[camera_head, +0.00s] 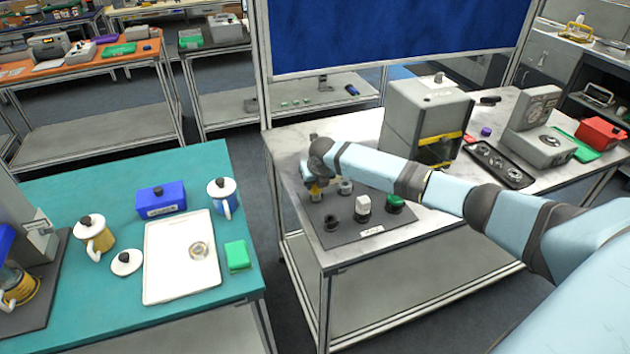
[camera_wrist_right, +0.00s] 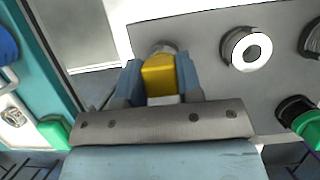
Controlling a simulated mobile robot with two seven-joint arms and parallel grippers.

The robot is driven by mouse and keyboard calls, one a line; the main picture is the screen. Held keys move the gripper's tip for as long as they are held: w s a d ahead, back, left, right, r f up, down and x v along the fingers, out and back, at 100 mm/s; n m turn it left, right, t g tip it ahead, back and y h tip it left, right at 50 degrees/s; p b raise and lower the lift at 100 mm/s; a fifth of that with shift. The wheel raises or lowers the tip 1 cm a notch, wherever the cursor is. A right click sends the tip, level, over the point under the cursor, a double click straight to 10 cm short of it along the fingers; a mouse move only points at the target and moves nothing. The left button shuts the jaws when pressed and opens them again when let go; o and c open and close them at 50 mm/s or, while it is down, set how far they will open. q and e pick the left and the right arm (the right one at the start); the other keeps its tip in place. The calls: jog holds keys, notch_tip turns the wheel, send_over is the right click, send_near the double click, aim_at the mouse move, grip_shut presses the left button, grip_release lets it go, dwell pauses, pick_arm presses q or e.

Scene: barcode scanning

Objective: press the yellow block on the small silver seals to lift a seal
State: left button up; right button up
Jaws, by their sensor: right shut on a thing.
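My right gripper (camera_head: 315,188) is at the left part of a dark grey mat, on the table in the middle. It is shut on a yellow block (camera_wrist_right: 158,76), which sits between its two blue fingers in the right wrist view. A small silver round piece (camera_wrist_right: 163,47) shows just beyond the block, partly hidden by it; I cannot tell whether they touch. The yellow block shows only as a small patch in the head view (camera_head: 314,191). I cannot make out the small silver seals clearly. My left gripper is not in view.
The mat (camera_head: 345,234) also bears a silver round piece (camera_head: 345,187), a dark ring (camera_head: 331,223), a white-topped piece (camera_head: 363,204) and a green-topped piece (camera_head: 395,201). A grey box machine (camera_head: 408,120) stands behind. A teal table (camera_head: 100,172) with a white tray (camera_head: 160,270) is at left.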

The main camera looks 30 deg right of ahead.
jog(key=shift+r+p, duration=0.8)
jog(key=shift+p, duration=0.1)
jog(key=shift+r+p, duration=1.35)
jog(key=shift+r, duration=1.25)
